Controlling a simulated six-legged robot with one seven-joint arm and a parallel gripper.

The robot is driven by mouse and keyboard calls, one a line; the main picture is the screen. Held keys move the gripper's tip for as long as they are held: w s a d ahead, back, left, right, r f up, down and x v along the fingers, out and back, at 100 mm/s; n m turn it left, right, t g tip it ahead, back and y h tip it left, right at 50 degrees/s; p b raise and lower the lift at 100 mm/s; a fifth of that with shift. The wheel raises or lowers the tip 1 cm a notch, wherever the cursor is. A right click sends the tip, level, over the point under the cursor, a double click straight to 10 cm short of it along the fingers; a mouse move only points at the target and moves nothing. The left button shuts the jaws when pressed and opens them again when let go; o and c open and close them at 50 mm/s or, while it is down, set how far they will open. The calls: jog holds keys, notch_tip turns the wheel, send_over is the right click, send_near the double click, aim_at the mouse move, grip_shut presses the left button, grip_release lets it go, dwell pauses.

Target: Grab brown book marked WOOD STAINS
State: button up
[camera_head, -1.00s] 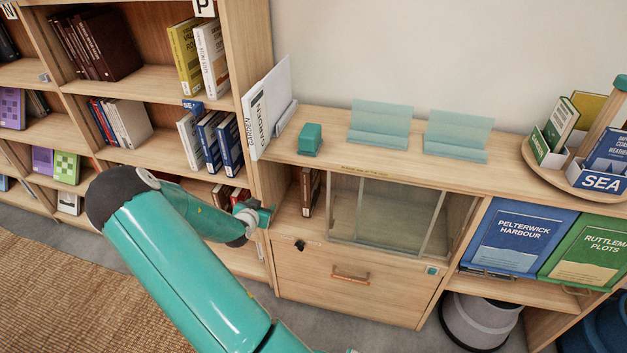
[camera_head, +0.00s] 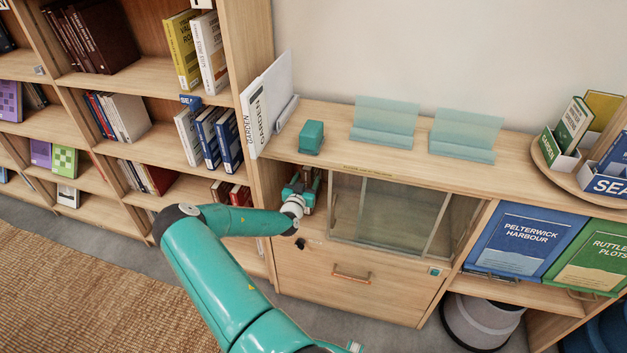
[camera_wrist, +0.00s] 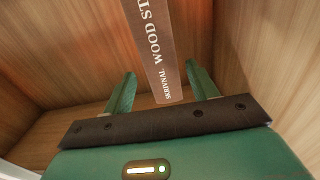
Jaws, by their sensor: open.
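The brown book (camera_wrist: 155,50) shows its spine in the wrist view, with white lettering reading "WOOD ST" and a smaller word below. It stands inside a wooden compartment. My gripper (camera_wrist: 160,92) is open, with one green finger on each side of the lower spine. Gaps show between both fingers and the book. In the head view my gripper (camera_head: 302,185) is inside the open left part of the low cabinet, and it mostly hides the book there.
Wooden walls enclose the compartment closely. Glass sliding panels (camera_head: 390,213) stand just right of the opening. A teal block (camera_head: 311,137) and a white GARDEN book (camera_head: 268,108) are on the cabinet top. A drawer (camera_head: 345,283) is below.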

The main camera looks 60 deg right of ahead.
jog(key=shift+w+d+f, duration=0.2)
jog(key=shift+w+d, duration=0.3)
jog(key=shift+d, duration=0.15)
jog(key=d, duration=0.4)
jog(key=shift+w+d+r, duration=0.15)
jog(key=shift+d+r, duration=0.05)
jog(key=shift+d, duration=0.2)
jog(key=shift+w, duration=0.1)
grip_shut()
dwell(0.4)
jog(key=shift+r, duration=0.15)
